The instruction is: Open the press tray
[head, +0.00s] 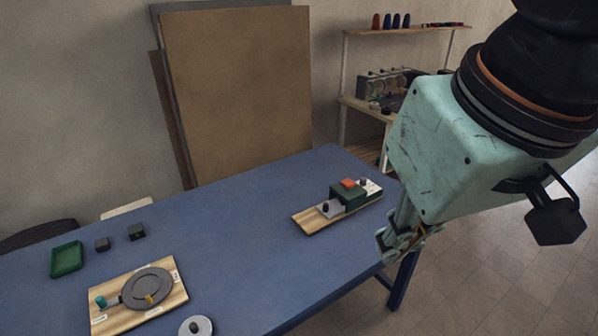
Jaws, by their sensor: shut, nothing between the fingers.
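A wooden board (308,222) on the blue table carries a dark green block (349,194) with an orange-red top piece (348,183). A grey plate with a black knob (325,208) sits at the block's left end; this looks like the press and its tray. I cannot tell how far the tray is out. My gripper (392,250) is at the right, by the table's right edge, apart from the board. It points down and is shut and empty; its fingertips are small in the picture.
A second wooden board with a grey disc (148,284) lies at the front left. Near it are a green tray (67,259), two small dark blocks (136,231) and a round grey piece (196,327). The table (245,225) is clear in the middle. Shelves (390,31) stand behind.

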